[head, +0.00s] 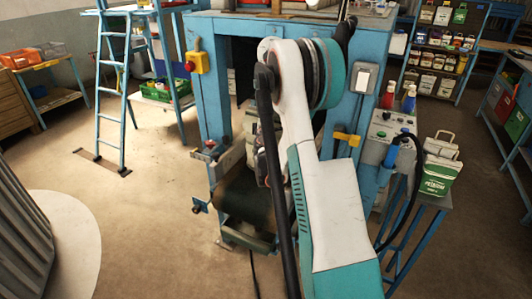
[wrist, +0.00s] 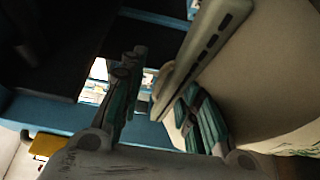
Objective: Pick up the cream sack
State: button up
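In the wrist view a large pale cream surface (wrist: 275,60) fills the right side, with faint green print near its lower right corner. It looks like the cream sack, seen very close and cut off by the frame. A slotted beige strip (wrist: 208,40) runs along its left edge and its lower end comes between my fingers. My gripper (wrist: 162,105) is open, with one finger left of the strip and one to its right, close to the cream surface. I cannot tell whether they touch. In the head view my arm hides the gripper and most of the area around it.
A blue machine frame (head: 207,85) stands around the work spot, with a dark conveyor (head: 245,200) below. A control box (head: 385,135) and a white and green handled bag (head: 438,168) are at right. A blue ladder (head: 112,85) stands left; open floor lies between.

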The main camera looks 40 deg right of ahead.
grip_shut()
jog(key=shift+r, duration=0.2)
dwell(0.3)
